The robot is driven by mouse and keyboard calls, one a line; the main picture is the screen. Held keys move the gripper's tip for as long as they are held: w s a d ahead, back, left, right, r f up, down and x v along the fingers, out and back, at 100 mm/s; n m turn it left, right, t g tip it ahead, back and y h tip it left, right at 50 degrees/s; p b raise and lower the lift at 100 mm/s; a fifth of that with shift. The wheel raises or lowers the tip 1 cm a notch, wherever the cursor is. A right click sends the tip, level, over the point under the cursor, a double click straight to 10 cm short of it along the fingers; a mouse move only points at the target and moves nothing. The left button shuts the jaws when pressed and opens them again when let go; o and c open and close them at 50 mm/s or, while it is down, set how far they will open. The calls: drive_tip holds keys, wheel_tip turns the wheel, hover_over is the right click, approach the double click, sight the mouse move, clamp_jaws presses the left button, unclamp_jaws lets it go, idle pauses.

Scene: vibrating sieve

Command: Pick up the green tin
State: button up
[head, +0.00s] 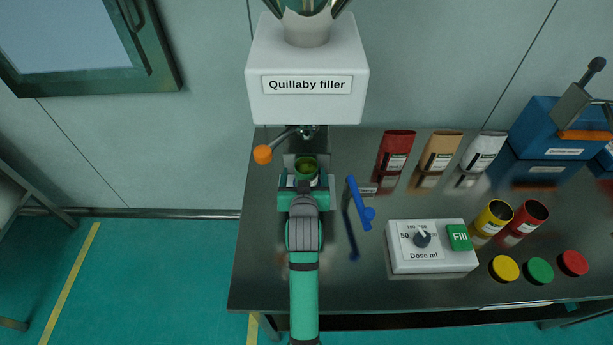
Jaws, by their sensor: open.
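The green tin (306,168) stands under the spout of the white Quillaby filler (307,102). Its open top and dark green inside show; the lower part is hidden by my gripper. My gripper (305,185) reaches in from the front, with one finger on each side of the tin. The jaws are open around the tin; I cannot tell whether either finger touches it.
A white dose box (432,262) is at right. Red (396,150), tan (441,151) and white (484,151) containers stand behind. Coloured lids lie at front right.

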sight(306, 164)
drive_tip(key=w+f, duration=0.2)
drive_tip(key=w, duration=0.1)
drive_tip(key=shift+d, duration=0.35)
drive_tip(key=shift+w+f, duration=0.25)
drive_tip(key=shift+w, duration=0.3)
drive_tip(key=c, duration=1.2)
drive_tip(key=shift+c, duration=0.6)
drive_tip(key=shift+r, duration=0.15)
